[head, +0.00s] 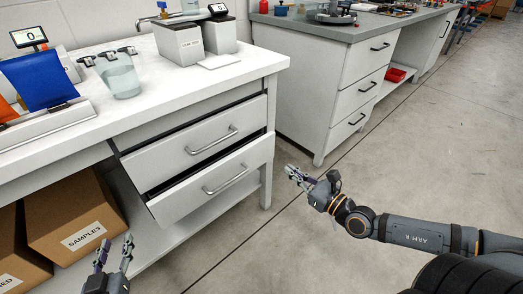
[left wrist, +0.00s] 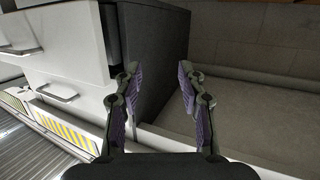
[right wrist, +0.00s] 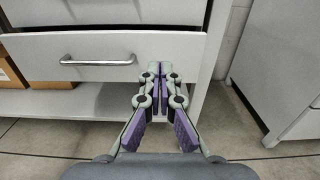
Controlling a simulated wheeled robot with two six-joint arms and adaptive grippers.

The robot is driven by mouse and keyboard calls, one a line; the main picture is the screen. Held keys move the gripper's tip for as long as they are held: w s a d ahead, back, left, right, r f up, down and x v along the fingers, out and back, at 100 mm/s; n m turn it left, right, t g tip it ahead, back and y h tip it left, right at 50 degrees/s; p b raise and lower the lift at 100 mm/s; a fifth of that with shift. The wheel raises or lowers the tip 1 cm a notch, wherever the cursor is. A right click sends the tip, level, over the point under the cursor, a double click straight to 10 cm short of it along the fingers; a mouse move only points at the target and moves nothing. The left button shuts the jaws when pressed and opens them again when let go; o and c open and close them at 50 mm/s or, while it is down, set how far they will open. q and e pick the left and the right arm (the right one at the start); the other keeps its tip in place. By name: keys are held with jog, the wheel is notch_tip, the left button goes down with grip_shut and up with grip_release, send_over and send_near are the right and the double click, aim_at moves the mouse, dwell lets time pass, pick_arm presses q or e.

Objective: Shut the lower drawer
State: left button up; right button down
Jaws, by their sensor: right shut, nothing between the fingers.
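The lower drawer (head: 215,187) has a white front with a silver bar handle (head: 226,180). It is pulled partly out of the white bench, with a dark gap above its front. In the right wrist view its front (right wrist: 185,52) and handle (right wrist: 98,61) show too. The upper drawer (head: 195,143) sits above it, its front set further back. My right gripper (head: 290,172) is shut and empty, in front of the lower drawer's right end; it looks apart from it. My left gripper (head: 114,254) is open and empty at the lower left, near the cardboard boxes.
A samples box (head: 75,215) stands on the shelf left of the drawers. The bench top (head: 150,88) holds a beaker (head: 120,76) and grey containers (head: 180,45). A second bench (head: 345,80) stands behind to the right. The floor (head: 440,140) at right is clear.

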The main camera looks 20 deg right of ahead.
jog(key=w, duration=0.1)
jog(key=b, duration=0.1)
send_near(255, 145)
jog(key=b+x, duration=0.1)
jog(key=x, duration=0.5)
jog(key=shift+w+f, duration=0.15)
jog(key=shift+w, duration=0.05)
pick_arm(q)
jog(key=s+r+t, duration=0.1)
jog(key=r+t, duration=0.4)
jog(key=r, duration=0.6)
jog(key=s+r+m+t+h, duration=0.1)
jog(key=s+r+t, duration=0.1)
jog(key=r+t, duration=0.4)
jog(key=shift+s+r+h, duration=0.25)
jog(key=shift+r+h, duration=0.05)
jog(key=shift+r, duration=2.55)
pick_arm(e)
jog(key=shift+w+a, duration=0.15)
jog(key=shift+w, duration=0.1)
